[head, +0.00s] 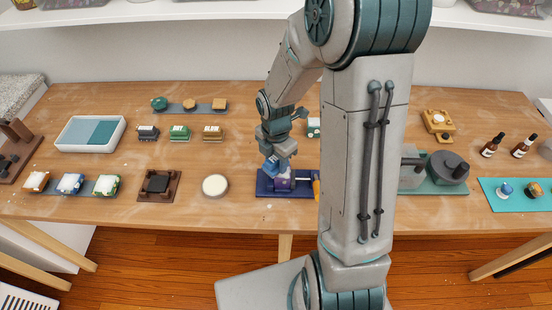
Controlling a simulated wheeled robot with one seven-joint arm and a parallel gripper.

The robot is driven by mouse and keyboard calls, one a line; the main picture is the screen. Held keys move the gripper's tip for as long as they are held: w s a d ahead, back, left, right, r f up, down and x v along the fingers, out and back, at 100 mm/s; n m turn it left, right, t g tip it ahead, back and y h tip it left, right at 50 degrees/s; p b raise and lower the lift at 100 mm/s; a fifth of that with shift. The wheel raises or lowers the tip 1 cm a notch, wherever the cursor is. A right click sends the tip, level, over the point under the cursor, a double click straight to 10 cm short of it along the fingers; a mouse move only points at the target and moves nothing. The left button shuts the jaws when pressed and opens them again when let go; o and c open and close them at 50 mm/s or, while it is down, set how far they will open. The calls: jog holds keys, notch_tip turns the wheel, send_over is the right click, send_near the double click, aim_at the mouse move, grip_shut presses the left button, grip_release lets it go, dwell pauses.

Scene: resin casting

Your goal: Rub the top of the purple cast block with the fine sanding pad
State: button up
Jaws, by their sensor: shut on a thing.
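My gripper (279,157) points down over the dark blue fixture (264,189) near the front middle of the table. It is shut on a small blue piece that looks like the sanding pad (271,166). The purple cast block (283,185) sits in the fixture, just below and slightly right of the held piece. A pale patch shows at the block's top. At this size I cannot tell whether the pad touches the block. The gripper hides part of the block's top.
An orange-yellow item (316,186) is at the fixture's right end, partly behind my arm. A round white dish (215,186) stands to the left. A grey machine with a round drum (447,168) is to the right. Several small coloured blocks stand on the left half.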

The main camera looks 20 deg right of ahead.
aim_at(290, 173)
jog(key=shift+f+b, duration=0.7)
jog(key=shift+f, duration=0.3)
jog(key=shift+s+d+r+p, duration=0.1)
jog(key=shift+s+d+p, duration=0.2)
jog(key=shift+d, duration=0.3)
jog(key=shift+s+d+p, duration=0.15)
jog(key=shift+d+p, duration=0.1)
jog(key=shift+d, duration=0.35)
jog(key=shift+s+d+r+p, duration=0.1)
jog(key=shift+s+d+p, duration=0.2)
jog(key=shift+d, duration=0.3)
jog(key=shift+f, duration=0.1)
jog(key=shift+f, duration=0.15)
jog(key=shift+w+a, duration=0.25)
jog(key=shift+a, duration=0.4)
jog(key=shift+w+a, duration=0.25)
jog(key=shift+a, duration=0.35)
jog(key=shift+w+a, duration=0.25)
jog(key=shift+a, duration=0.4)
jog(key=shift+d, duration=0.15)
jog(key=shift+s+d+f+p, duration=0.1)
jog(key=shift+s+d+p, duration=0.25)
jog(key=shift+d, duration=0.55)
jog(key=shift+s+d+p, duration=0.15)
jog(key=shift+s+d, duration=0.3)
jog(key=shift+d, duration=0.45)
jog(key=shift+d, duration=0.1)
